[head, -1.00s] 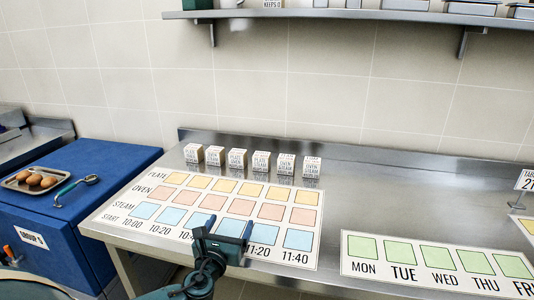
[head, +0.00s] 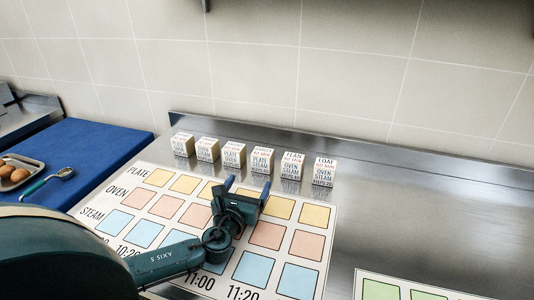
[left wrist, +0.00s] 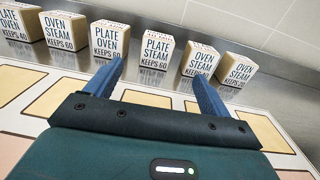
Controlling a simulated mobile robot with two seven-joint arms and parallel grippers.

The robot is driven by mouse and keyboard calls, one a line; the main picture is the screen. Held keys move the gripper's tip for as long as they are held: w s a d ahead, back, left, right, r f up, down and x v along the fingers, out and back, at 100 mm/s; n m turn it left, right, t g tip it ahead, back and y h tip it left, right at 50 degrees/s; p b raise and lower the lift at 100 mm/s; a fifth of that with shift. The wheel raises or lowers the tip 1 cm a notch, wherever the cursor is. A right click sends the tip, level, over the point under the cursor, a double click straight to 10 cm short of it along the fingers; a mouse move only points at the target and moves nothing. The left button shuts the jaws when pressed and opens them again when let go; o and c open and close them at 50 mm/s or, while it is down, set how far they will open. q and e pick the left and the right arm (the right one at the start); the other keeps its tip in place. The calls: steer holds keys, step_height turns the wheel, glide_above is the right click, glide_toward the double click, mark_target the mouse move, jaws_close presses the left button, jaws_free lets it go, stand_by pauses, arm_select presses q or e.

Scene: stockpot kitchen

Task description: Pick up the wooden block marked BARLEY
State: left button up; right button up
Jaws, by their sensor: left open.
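Several pale wooden blocks stand in a row at the back of the steel counter. The fourth from the left (head: 262,160) has a small top word that seems to read BARLEY, though it is hard to make out. Its front says PLATE and STEAM, and it also shows in the left wrist view (left wrist: 157,48). My left gripper (head: 248,182) is open and empty, just in front of this block and apart from it. In the left wrist view its fingers (left wrist: 156,72) point towards the block, one to each side. My right gripper is not in view.
Neighbouring blocks, one on the left (head: 234,154) and one on the right (head: 292,164), stand close by with narrow gaps. A chart with coloured squares (head: 327,222) lies under my arm. A tray of eggs (head: 36,166) sits on a blue surface.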

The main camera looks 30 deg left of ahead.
mark_target(260, 157)
arm_select(q)
steer(key=x, duration=0.8)
steer(key=shift+r, duration=0.1)
steer(key=shift+a+r+x, duration=0.1)
steer(key=shift+r+x, duration=0.15)
steer(key=shift+x, duration=1.05)
steer(key=shift+a+r+x, duration=0.1)
steer(key=shift+r+x, duration=0.1)
steer(key=shift+x, duration=1.1)
steer(key=shift+s, duration=0.1)
steer(key=shift+c, duration=0.3)
steer(key=c, duration=1.1)
